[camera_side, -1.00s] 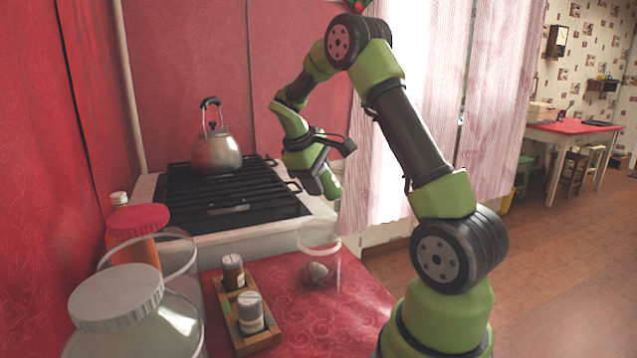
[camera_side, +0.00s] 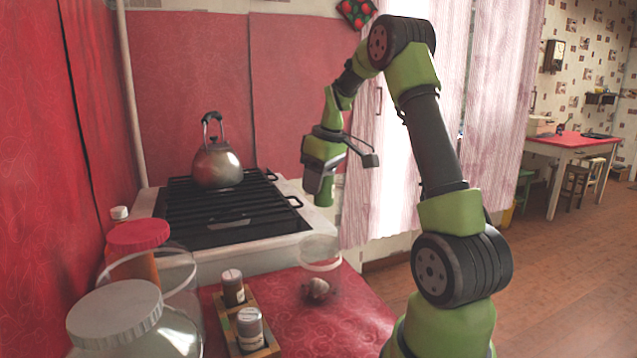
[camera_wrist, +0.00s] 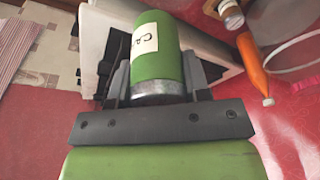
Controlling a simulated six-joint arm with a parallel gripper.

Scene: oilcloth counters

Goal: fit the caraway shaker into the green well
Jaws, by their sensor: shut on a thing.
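The caraway shaker is a green cylinder with a grey metallic end and a pale label of which "Ca" can be read; it fills the middle of the wrist view (camera_wrist: 156,58). My gripper (camera_side: 321,187) is shut on it, one finger on each side, and holds it in the air beyond the red counter. In the side view only a little green shows at the jaws. A wooden rack (camera_side: 272,347) stands on the counter, well below and to the left of my gripper. Two dark shakers with grey tops, a rear one (camera_side: 232,289) and a front one (camera_side: 250,330), stand in it. The green well is hard to make out.
A clear container (camera_side: 320,254) with a pale bulb by its base stands right of the rack. Large glass jars with a white lid (camera_side: 113,313) and a red lid (camera_side: 138,235) crowd the left. A kettle (camera_side: 217,166) sits on the stove (camera_side: 235,218) behind.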

